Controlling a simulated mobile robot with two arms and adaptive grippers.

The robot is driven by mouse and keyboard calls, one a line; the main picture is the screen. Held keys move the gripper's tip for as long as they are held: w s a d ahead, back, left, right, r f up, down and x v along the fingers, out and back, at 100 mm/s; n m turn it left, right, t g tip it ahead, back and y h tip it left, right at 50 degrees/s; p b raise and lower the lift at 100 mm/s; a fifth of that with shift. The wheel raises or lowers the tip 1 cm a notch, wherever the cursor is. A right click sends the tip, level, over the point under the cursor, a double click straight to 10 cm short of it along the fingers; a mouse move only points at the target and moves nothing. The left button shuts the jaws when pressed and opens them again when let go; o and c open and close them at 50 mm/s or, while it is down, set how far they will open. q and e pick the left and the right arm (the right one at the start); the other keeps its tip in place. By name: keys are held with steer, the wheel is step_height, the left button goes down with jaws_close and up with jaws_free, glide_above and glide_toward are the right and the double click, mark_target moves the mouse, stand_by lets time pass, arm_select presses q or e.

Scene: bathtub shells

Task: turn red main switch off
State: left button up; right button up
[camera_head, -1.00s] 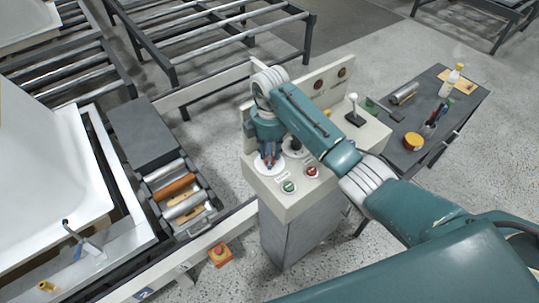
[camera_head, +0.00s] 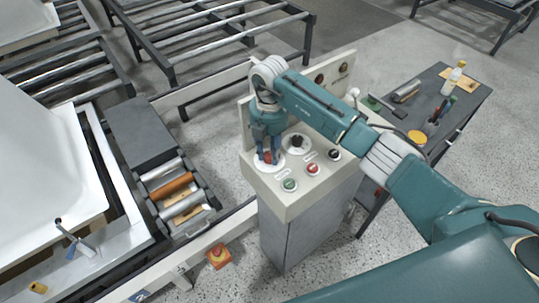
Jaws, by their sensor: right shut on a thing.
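The red main switch (camera_head: 268,157) sits on a white round plate at the left of the control panel (camera_head: 292,204). My right gripper (camera_head: 267,158) points down over it, and its fingers are shut around the switch's red handle. The fingers and wrist hide much of the handle, so its exact angle is hard to tell. My left gripper is not in view.
A green button (camera_head: 289,185), a red button (camera_head: 313,169), a black knob (camera_head: 334,154) and a black rotary switch (camera_head: 296,142) are close by on the panel. A dark side table (camera_head: 462,118) with tools stands at right. A roller rack (camera_head: 211,212) stands at left.

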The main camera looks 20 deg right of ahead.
mark_target(269, 155)
steer(key=n+b, duration=0.4)
steer(key=n, duration=0.2)
steer(key=shift+f+b, duration=0.15)
steer(key=shift+b, duration=0.15)
steer(key=shift+n+b, duration=1.35)
steer(key=shift+n, duration=0.75)
steer(key=shift+r, duration=0.2)
steer(key=o, duration=1.2)
steer(key=shift+c, duration=0.2)
step_height(269, 155, up, 12)
steer(key=shift+s, duration=0.1)
